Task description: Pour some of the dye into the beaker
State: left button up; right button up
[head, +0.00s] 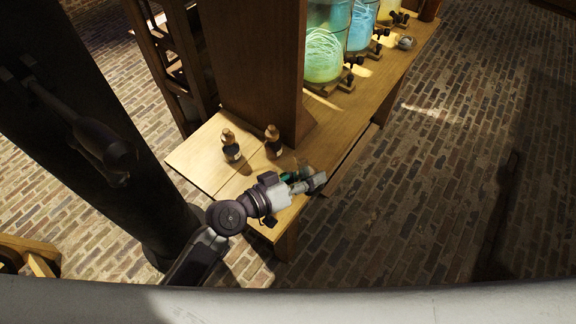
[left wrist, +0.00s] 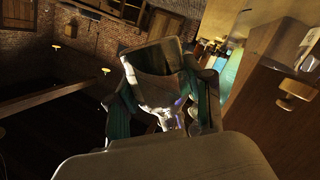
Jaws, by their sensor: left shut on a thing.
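The vessel also shows between the fingers in the left wrist view (left wrist: 156,82), pale and partly see-through. I cannot tell whether it is the dye's container or the beaker, nor how full it is. Two dark bottles with wooden stoppers, one at left (head: 231,152) and one at right (head: 273,149), stand upright on the bench behind the gripper. No separate beaker can be made out. My right gripper is not in view.
The wooden bench (head: 200,160) carries a thick wooden upright (head: 262,70). Beyond it stand large glass jars with green liquid (head: 323,58), blue liquid (head: 362,28) and yellow liquid. A small round object (head: 406,42) lies near the right edge. Brick floor (head: 450,150) at right is open.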

aim_at(315, 195)
pick_arm(q)
jog(key=f+m+b, duration=0.1)
jog(key=s+d+f+m+b, duration=0.1)
jog(key=f, duration=0.1)
jog(key=f+m+t+y+b, duration=0.1)
jog(key=f+m, duration=0.1)
jog(key=shift+s+d, duration=0.2)
jog(key=shift+s, duration=0.1)
jog(key=shift+d+r+m, duration=0.1)
jog(key=shift+r+m, duration=0.05)
jog(key=shift+m, duration=0.25)
jog(key=shift+s+d+m+t+p, duration=0.1)
jog(key=shift+s+m+t+p, duration=0.1)
jog(key=shift+m+t+p, duration=0.25)
dwell(0.7)
